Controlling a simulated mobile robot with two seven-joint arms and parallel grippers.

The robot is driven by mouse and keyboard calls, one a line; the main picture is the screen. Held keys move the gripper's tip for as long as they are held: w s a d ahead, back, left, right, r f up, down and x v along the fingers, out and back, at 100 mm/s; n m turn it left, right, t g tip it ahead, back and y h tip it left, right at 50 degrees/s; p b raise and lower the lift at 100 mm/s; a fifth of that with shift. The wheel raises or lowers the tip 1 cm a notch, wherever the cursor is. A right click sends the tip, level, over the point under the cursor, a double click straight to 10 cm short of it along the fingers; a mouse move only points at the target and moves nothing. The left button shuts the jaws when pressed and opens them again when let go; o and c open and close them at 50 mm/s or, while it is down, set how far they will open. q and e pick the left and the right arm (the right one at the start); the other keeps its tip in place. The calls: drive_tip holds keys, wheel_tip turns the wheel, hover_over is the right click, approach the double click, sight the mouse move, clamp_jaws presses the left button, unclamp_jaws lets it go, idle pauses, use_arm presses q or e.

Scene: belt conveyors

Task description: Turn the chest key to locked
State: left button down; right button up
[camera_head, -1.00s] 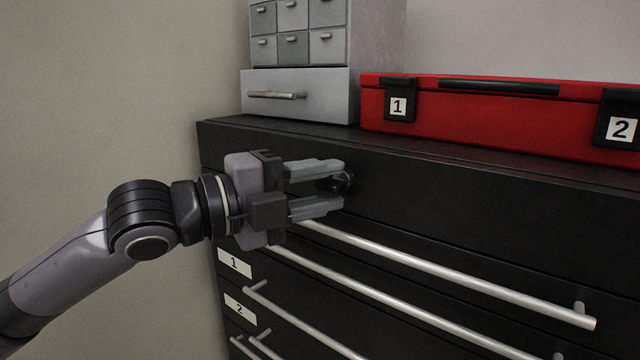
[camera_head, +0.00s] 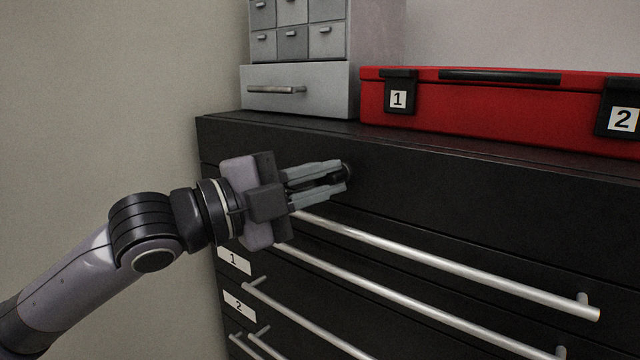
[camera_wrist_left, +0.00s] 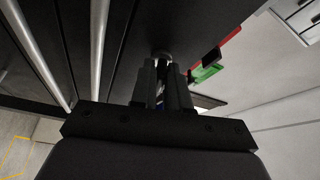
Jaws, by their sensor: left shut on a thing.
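The black tool chest (camera_head: 480,210) fills the right of the head view, its key lock set in the upper front panel near the left end. My left gripper (camera_head: 338,177) is at that lock, with its fingers shut on the chest key (camera_head: 346,169). Most of the key is hidden between the fingertips, so its turn angle cannot be told. In the left wrist view the fingers (camera_wrist_left: 163,75) reach the chest front, and a small round grey part of the lock (camera_wrist_left: 162,54) shows at their tips. My right gripper is not in view.
Long silver drawer handles (camera_head: 440,262) run across the chest just below my gripper. A red case (camera_head: 480,115) with labels 1 and 2 and a grey small-drawer cabinet (camera_head: 310,92) stand on top. A plain wall is at the left.

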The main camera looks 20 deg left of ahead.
use_arm(q)
drive_tip(key=n+t, duration=0.1)
drive_tip(key=n, duration=0.1)
drive_tip(key=n+b, duration=0.1)
drive_tip(key=n, duration=0.1)
drive_tip(key=shift+d+f+t, duration=0.1)
drive_tip(key=shift+f+t, duration=0.1)
drive_tip(key=shift+t, duration=0.2)
drive_tip(key=n+t, duration=0.1)
drive_tip(key=n, duration=0.1)
drive_tip(key=n+t, duration=0.1)
drive_tip(key=n, duration=0.1)
drive_tip(key=shift+n+y, duration=0.4)
drive_tip(key=n, duration=0.2)
drive_tip(key=n+t+y+p, duration=0.1)
drive_tip(key=n, duration=0.2)
drive_tip(key=shift+s+d+t+y, duration=0.1)
drive_tip(key=shift+d+t+y, duration=0.05)
drive_tip(key=shift+t+y, duration=0.15)
drive_tip(key=shift+n+t+y+p, duration=0.35)
drive_tip(key=shift+n+y, duration=0.35)
drive_tip(key=shift+n, duration=0.65)
drive_tip(key=shift+n+t+y+p, duration=0.35)
drive_tip(key=shift+n+y, duration=0.35)
drive_tip(key=shift+n, duration=0.95)
drive_tip(key=c, duration=1.2)
unclamp_jaws()
drive_tip(key=shift+f, duration=0.1)
